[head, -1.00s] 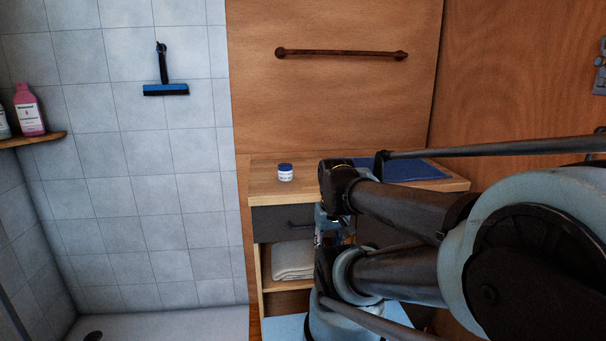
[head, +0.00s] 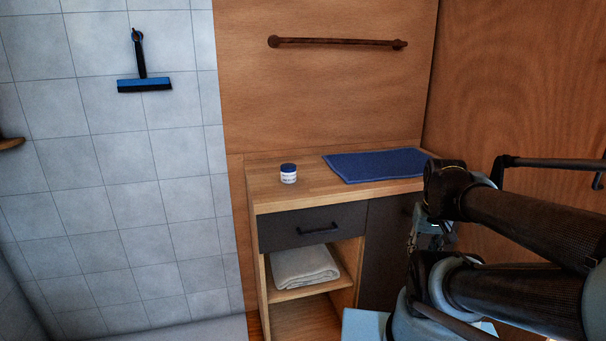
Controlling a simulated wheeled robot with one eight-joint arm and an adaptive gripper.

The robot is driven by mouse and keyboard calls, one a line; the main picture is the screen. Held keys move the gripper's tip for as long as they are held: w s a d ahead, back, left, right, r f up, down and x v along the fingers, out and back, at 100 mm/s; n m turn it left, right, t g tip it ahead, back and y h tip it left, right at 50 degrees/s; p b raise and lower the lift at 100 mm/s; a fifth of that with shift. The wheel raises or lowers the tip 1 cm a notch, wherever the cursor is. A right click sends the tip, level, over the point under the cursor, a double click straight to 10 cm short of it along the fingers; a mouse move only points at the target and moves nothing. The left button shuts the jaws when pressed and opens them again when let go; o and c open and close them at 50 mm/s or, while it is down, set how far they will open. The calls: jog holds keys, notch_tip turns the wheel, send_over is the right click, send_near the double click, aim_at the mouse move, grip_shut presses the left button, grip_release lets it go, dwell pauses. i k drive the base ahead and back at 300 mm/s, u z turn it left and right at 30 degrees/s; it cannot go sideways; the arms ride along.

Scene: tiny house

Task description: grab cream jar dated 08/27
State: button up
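A small white jar with a dark blue lid (head: 288,174) stands upright on the wooden top of a cabinet (head: 269,195), toward its left side. Its label print is too small to read, so I cannot make out a date. My gripper (head: 418,240) is only partly visible at the right, in front of the cabinet and below its top. It is well apart from the jar, and its fingers are too small and dark to judge.
A blue folded towel (head: 375,165) lies on the cabinet top right of the jar. A drawer (head: 313,227) is closed above a shelf with a folded pale towel (head: 304,267). A rail (head: 335,43) is on the wall behind. A squeegee (head: 144,84) hangs on the tiles.

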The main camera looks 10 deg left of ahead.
aim_at(288, 170)
jog(key=k, duration=1)
jog(key=u, duration=0.35)
jog(key=i, duration=0.5)
